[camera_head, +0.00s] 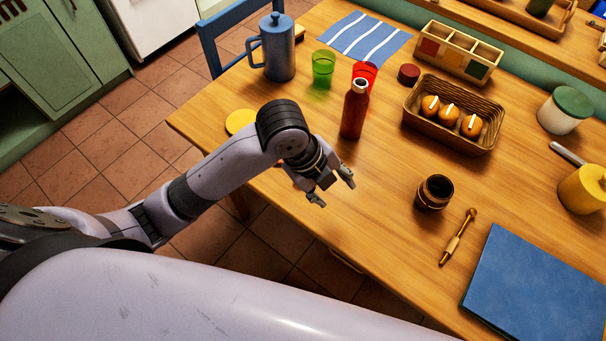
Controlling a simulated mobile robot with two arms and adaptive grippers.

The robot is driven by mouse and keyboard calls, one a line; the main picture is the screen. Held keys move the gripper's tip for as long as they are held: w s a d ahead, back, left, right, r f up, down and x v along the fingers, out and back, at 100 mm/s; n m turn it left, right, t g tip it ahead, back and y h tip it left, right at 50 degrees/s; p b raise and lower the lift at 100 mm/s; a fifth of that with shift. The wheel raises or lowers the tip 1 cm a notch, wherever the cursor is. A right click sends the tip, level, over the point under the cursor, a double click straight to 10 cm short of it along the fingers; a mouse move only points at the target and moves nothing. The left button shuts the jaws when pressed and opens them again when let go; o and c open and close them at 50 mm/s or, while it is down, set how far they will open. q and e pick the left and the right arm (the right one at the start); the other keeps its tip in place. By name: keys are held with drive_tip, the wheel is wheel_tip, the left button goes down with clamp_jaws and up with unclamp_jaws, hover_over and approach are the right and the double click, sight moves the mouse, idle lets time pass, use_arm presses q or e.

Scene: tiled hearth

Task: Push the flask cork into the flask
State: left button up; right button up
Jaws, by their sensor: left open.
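A dark red flask (354,112) stands upright on the table, with a pale open-looking neck at its top. A small dark red round piece (408,73), which looks like the flask cork, lies on the table behind and to the right of the flask, apart from it. My left gripper (333,189) is open, with nothing seen between its fingers. It hangs near the table's front edge, in front of the flask and clear of it. My right gripper is not in view.
Bare wood surrounds the flask's front.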

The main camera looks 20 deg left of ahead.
use_arm(q)
drive_tip(key=w+a+r+m+g+y, duration=0.2)
drive_tip(key=w+a+r+m+y, duration=0.35)
drive_tip(key=m, duration=0.95)
drive_tip(key=shift+h, duration=0.65)
drive_tip(key=a+f, duration=0.1)
drive_tip(key=f, duration=0.5)
drive_tip(key=a+f, duration=0.1)
drive_tip(key=f, duration=0.3)
drive_tip(key=shift+w+a+p, duration=0.3)
drive_tip(key=shift+a+p, duration=0.05)
drive_tip(key=shift+p, duration=0.05)
drive_tip(key=f, duration=0.4)
drive_tip(key=shift+s+a+f+p, duration=0.15)
drive_tip(key=shift+a+p, duration=0.1)
drive_tip(key=shift+p, duration=0.15)
drive_tip(key=shift+f, duration=0.45)
drive_tip(key=shift+c, duration=0.5)
drive_tip(key=c, duration=0.8)
drive_tip(key=shift+r, duration=0.1)
